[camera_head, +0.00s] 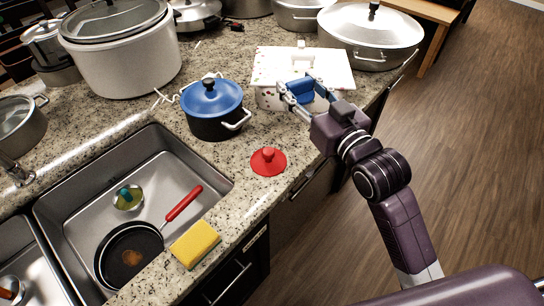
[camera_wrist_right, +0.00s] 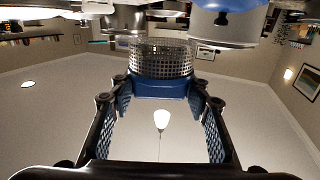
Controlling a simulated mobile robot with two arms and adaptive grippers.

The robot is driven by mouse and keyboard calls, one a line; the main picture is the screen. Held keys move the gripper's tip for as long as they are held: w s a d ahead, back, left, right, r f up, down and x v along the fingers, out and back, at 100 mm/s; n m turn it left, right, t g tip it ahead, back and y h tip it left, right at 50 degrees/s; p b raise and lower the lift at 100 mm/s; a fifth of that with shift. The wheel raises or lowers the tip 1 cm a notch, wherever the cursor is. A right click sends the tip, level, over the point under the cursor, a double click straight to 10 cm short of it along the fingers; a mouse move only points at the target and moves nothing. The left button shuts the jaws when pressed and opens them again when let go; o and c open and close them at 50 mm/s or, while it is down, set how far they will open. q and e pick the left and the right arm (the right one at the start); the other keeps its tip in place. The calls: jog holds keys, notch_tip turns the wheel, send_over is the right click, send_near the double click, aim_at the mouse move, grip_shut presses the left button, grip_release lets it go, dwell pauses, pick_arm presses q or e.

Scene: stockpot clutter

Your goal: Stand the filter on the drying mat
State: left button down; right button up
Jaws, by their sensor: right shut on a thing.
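My right gripper (camera_head: 296,94) is shut on the filter, whose blue part (camera_head: 301,88) shows between the fingers in the head view. In the right wrist view the filter has a grey mesh cylinder (camera_wrist_right: 163,58) on a blue body, and the right gripper's fingertips (camera_wrist_right: 160,85) are on either side of the blue part. In the head view the gripper is in front of and over a white, speckled-pattern square container. The filter's mesh is mostly hidden there. I cannot make out a drying mat. My left gripper is not in view.
The white patterned container (camera_head: 330,68) stands beside a blue-lidded pot (camera_head: 212,97). A red lid (camera_head: 268,161) lies on the granite counter (camera_head: 225,155). A sink (camera_head: 75,205) holds a pan (camera_head: 128,255). A yellow sponge (camera_head: 195,244) is at its edge. Large pots crowd the back.

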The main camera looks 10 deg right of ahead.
jog(key=shift+w+d+r, duration=0.15)
jog(key=shift+w+r, duration=0.25)
jog(key=shift+r, duration=0.15)
jog(key=shift+w+d+r, duration=0.15)
jog(key=shift+w+r, duration=0.25)
jog(key=shift+r, duration=0.1)
jog(key=shift+w, duration=0.1)
notch_tip(320, 180, down, 15)
jog(key=shift+r, duration=0.1)
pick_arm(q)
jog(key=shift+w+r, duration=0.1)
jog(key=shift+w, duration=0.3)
pick_arm(e)
jog(key=shift+f, duration=2.35)
jog(key=o, duration=1.2)
jog(key=shift+f, duration=0.15)
jog(key=shift+c, duration=0.2)
